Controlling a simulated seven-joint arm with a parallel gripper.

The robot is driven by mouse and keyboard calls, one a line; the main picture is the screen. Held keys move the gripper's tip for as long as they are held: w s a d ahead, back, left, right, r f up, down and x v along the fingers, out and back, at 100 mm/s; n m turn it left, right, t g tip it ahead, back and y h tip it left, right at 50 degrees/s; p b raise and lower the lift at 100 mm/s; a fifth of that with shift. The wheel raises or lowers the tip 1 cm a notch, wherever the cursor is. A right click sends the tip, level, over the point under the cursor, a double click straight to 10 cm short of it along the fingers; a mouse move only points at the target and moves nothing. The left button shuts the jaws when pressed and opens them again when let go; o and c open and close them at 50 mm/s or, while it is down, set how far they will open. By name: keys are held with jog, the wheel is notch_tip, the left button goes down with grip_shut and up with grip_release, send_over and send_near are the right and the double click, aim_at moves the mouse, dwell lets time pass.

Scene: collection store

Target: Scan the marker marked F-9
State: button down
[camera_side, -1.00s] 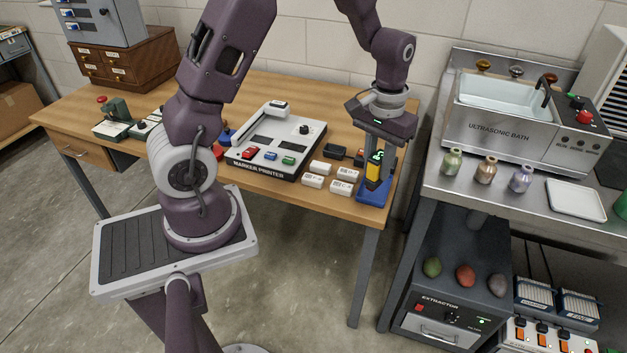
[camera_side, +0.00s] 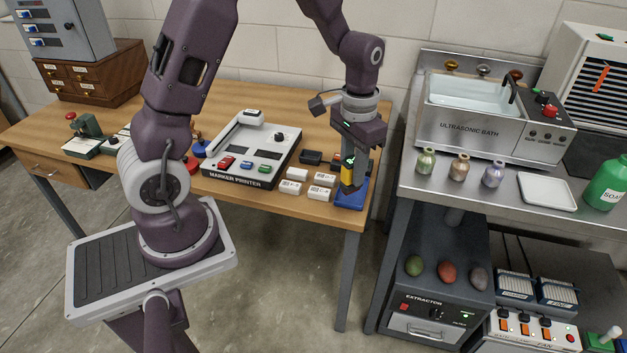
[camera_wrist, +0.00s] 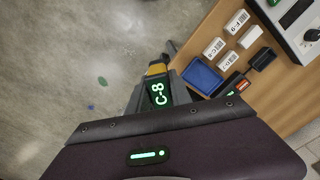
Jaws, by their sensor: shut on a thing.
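My gripper (camera_side: 350,158) is shut on a yellow and dark scanner (camera_side: 348,174), held over the bench's front right corner. In the wrist view the scanner's display (camera_wrist: 158,93) reads C-8 in green. A blue stand (camera_side: 350,196) is close below it; in the wrist view the stand (camera_wrist: 199,78) looks empty, beside the scanner. The white marker marked F-9 (camera_wrist: 237,21) lies flat in the wrist view, at the front of the group and farther from the stand. In the side view it seems to be the front left marker (camera_side: 290,187). The scanner is apart from it.
Other white markers lie around it: one nearer the stand (camera_wrist: 214,48), one behind that (camera_wrist: 227,62), and one with no visible label (camera_wrist: 250,37). Dark blocks (camera_wrist: 263,58) lie behind. The marker printer (camera_side: 250,148) stands left. A gap separates the bench from the steel table (camera_side: 410,180) at right.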

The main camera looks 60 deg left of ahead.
jog(key=a+f+n, duration=0.3)
jog(key=a+n, duration=0.1)
jog(key=a, duration=0.7)
jog(key=n, duration=0.4)
send_over(290, 184)
notch_tip(290, 184, down, 4)
jog(key=shift+f, duration=2.7)
jog(key=shift+f, duration=0.55)
notch_tip(290, 184, up, 7)
